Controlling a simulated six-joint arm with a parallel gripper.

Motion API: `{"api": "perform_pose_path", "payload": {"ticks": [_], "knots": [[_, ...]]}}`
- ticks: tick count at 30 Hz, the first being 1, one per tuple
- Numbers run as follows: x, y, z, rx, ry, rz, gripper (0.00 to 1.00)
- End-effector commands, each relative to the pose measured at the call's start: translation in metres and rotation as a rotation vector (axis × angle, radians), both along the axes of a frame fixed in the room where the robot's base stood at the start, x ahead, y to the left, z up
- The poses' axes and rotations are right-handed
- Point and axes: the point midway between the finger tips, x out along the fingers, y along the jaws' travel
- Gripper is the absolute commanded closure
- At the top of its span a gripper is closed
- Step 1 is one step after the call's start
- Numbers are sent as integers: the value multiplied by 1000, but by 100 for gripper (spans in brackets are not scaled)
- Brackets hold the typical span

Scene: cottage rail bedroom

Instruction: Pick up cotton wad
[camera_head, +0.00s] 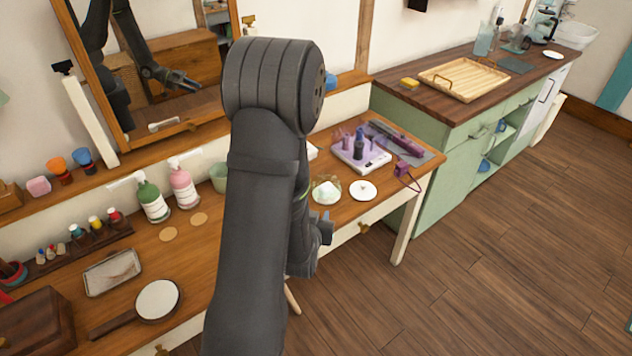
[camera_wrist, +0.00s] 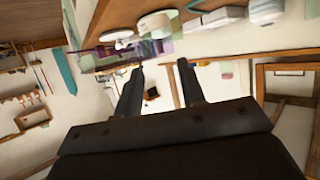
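White cotton (camera_head: 326,190) sits in a small clear dish on the wooden dressing table (camera_head: 228,262), just right of my arm in the head view. A flat white disc (camera_head: 363,190) lies to its right. My gripper (camera_head: 324,231) is partly hidden behind my arm, near the table's front edge and on the near side of the dish. In the wrist view my gripper (camera_wrist: 160,66) has its two fingers apart with nothing held between them. That view is upside down; a whitish dish-like thing (camera_wrist: 157,23) appears beyond the fingertips, probably the cotton dish.
Pump bottles (camera_head: 184,184), a hand mirror (camera_head: 157,299) and a small tray (camera_head: 111,272) are left of my arm. A mirror (camera_head: 165,65) leans behind. The floor at right is clear.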

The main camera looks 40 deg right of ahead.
Motion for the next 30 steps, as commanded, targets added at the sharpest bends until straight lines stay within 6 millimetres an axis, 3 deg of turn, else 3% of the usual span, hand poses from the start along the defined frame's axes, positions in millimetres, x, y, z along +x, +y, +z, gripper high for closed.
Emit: {"api": "perform_pose_path", "payload": {"ticks": [5, 17, 23, 30], "knots": [[10, -11, -3, 41, 13, -4, 64], [72, -73, -9, 387, 135, -112, 64], [95, -93, 5, 559, 197, -214, 64], [115, -108, 43, 752, 279, -383, 64]]}}
